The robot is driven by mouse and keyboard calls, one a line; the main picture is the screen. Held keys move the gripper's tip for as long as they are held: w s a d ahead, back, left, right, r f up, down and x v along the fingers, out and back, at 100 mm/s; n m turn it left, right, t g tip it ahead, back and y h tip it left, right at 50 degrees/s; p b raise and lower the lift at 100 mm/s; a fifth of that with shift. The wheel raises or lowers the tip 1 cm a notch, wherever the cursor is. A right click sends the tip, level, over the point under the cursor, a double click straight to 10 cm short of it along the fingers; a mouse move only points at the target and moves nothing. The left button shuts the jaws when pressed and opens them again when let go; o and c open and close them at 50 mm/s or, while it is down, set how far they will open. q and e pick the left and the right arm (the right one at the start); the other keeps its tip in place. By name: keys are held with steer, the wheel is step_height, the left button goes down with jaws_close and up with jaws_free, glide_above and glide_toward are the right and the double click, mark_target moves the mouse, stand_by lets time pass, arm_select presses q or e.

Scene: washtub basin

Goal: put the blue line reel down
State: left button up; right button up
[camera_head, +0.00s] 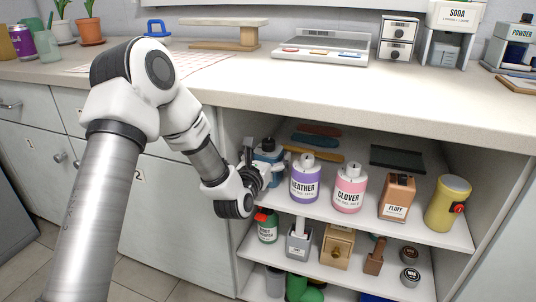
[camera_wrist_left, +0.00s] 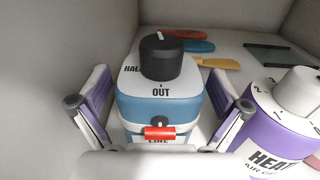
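The blue line reel (camera_wrist_left: 165,108) is a blue and white box with a black knob on top marked OUT and a small red handle at its front. It stands upright at the left end of the upper cabinet shelf, partly hidden by my gripper in the head view (camera_head: 268,151). My left gripper (camera_head: 260,170) has its fingers on either side of the reel; in the left wrist view (camera_wrist_left: 158,118) gaps show between fingers and reel, so it looks open around it. The reel's base is hidden. My right gripper is not in view.
The purple HEATHER bottle (camera_head: 305,184) stands close to the right of the reel, then the pink CLOVER bottle (camera_head: 348,189). Flat coloured handles (camera_head: 317,140) lie behind. The cabinet's side wall (camera_wrist_left: 50,60) is close on the left. The countertop (camera_head: 290,88) overhangs the shelf.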

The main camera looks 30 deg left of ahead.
arm_select(q)
steer(key=shift+r, duration=0.2)
steer(key=p+v, duration=0.2)
steer(key=v, duration=1)
steer(key=s+d+f+m+g+h, duration=0.1)
steer(key=s+d+f+m+g, duration=0.15)
steer(key=f+m, duration=0.4)
steer(key=s+d+f+m+g+h, duration=0.1)
steer(key=d+f+m+g, duration=0.15)
steer(key=f+m, duration=0.4)
steer(key=s+d+f+m+g+h, duration=0.2)
steer(key=f+m+g, duration=0.1)
steer(key=f+m, duration=0.3)
steer(key=s+d+f+m+g, duration=0.2)
steer(key=s+f+m+g, duration=0.3)
steer(key=s+f+m, duration=0.45)
steer(key=s+d+f+m+g, duration=0.3)
steer(key=s+f+m+g, duration=0.3)
steer(key=s+m, duration=0.5)
step_height(320, 180, up, 31)
steer(key=n+t+p, duration=0.1)
steer(key=p, duration=3)
steer(key=shift+s+a, duration=0.2)
steer(key=shift+s, duration=0.1)
